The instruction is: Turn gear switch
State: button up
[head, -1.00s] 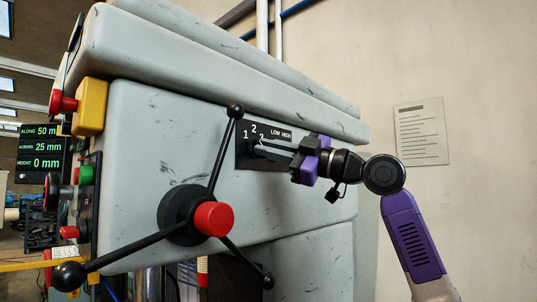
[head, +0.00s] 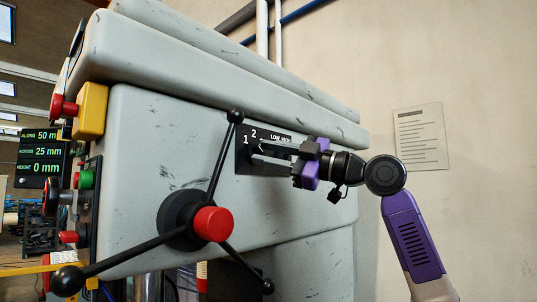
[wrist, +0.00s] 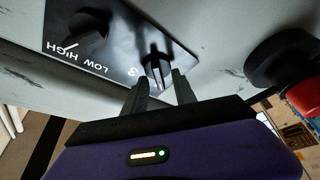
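The gear switch is a dark knob (wrist: 158,68) on a black plate (head: 244,160), which sits on the grey machine housing. A white 3 shows beside the knob in the wrist view, and 1 and 2 show on the plate in the head view. My gripper (wrist: 161,78) is at the knob, one finger on each side of it. The fingers stand apart, and I cannot tell whether they touch the knob. In the head view, my gripper (head: 259,149) reaches in from the right and hides much of the knob.
A second knob (wrist: 88,30) marked LOW HIGH is on the same plate. A three-armed handle with a red hub (head: 212,223) stands left of and below my gripper, one arm rising close to the plate. A yellow box (head: 91,110) with a red button is at the left.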

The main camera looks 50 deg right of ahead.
jog(key=b+v, duration=0.2)
jog(key=v, duration=0.5)
jog(key=shift+s, duration=0.35)
jog(key=shift+d, duration=0.15)
dwell(0.3)
